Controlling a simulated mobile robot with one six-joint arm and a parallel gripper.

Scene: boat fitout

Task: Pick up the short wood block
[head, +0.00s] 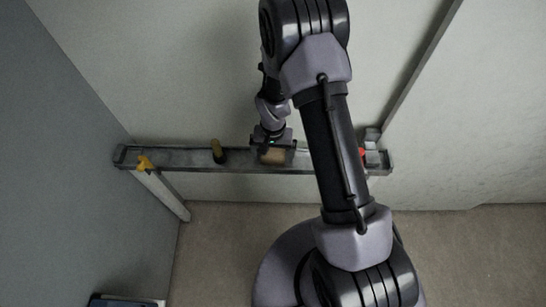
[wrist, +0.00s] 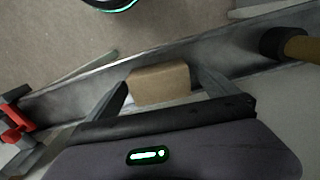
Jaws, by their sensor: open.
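The short wood block (wrist: 160,84) is a light brown block on the narrow grey shelf (wrist: 228,48). The block's far side toward the wall is hidden in the wrist view by the gripper body.
A yellow item (head: 146,162) sits near the shelf's left end. A red item (wrist: 16,122) and grey blocks (head: 373,158) are at the other end. A wall stands behind.

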